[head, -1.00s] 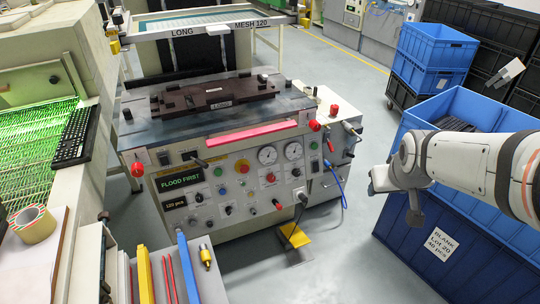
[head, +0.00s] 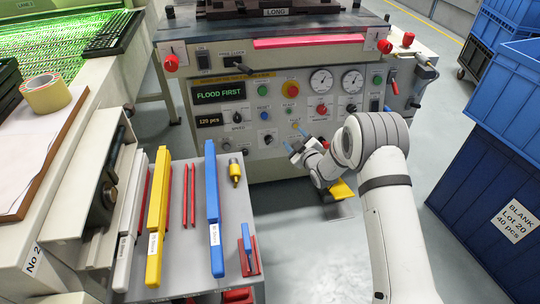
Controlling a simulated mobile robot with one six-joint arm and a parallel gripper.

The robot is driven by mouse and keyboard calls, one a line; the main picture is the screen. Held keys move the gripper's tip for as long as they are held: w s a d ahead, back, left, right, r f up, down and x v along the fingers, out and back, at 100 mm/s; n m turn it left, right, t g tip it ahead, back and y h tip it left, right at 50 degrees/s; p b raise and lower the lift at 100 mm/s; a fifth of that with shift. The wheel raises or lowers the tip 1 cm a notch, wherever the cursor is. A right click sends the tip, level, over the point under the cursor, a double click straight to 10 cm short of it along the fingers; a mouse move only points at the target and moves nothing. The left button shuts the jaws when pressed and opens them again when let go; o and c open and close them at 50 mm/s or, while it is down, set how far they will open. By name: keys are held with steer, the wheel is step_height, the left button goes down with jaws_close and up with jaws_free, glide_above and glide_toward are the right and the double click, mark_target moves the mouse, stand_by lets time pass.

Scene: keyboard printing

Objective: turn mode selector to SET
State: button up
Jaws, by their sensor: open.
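The printing machine's control panel (head: 222,133) faces me in the head view. It carries several small black knobs, including one at the left (head: 237,117), one low in the middle (head: 268,139) and one at the right (head: 351,107). Their labels are too small to read, so I cannot tell which is the mode selector or where it points. My gripper (head: 297,140) is open and empty, with its blue-tipped fingers in front of the panel's lower middle, right of the low middle knob. I cannot tell whether it touches the panel. My gripper and arm hide the panel's lower right.
Two gauges (head: 321,81) sit on the panel. A grey tool cart (head: 200,245) with yellow and blue squeegees stands front left. Blue crates (head: 490,160) stand at the right. A yellow pedal (head: 341,190) lies on the floor below the panel.

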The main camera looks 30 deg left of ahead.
steer(key=n+y+b, duration=0.2)
glide_toward(270, 142)
steer(key=w+a, duration=0.1)
steer(key=shift+g, duration=0.3)
steer(key=b+x, duration=0.2)
steer(key=x, duration=0.4)
steer(key=shift+w+a+r, duration=0.1)
steer(key=shift+w+a, duration=0.05)
steer(key=shift+a, duration=0.15)
steer(key=shift+w+a+r, duration=0.15)
steer(key=shift+w+a, duration=0.2)
steer(key=shift+a, duration=0.2)
steer(key=shift+c, duration=0.4)
steer(key=c, duration=0.9)
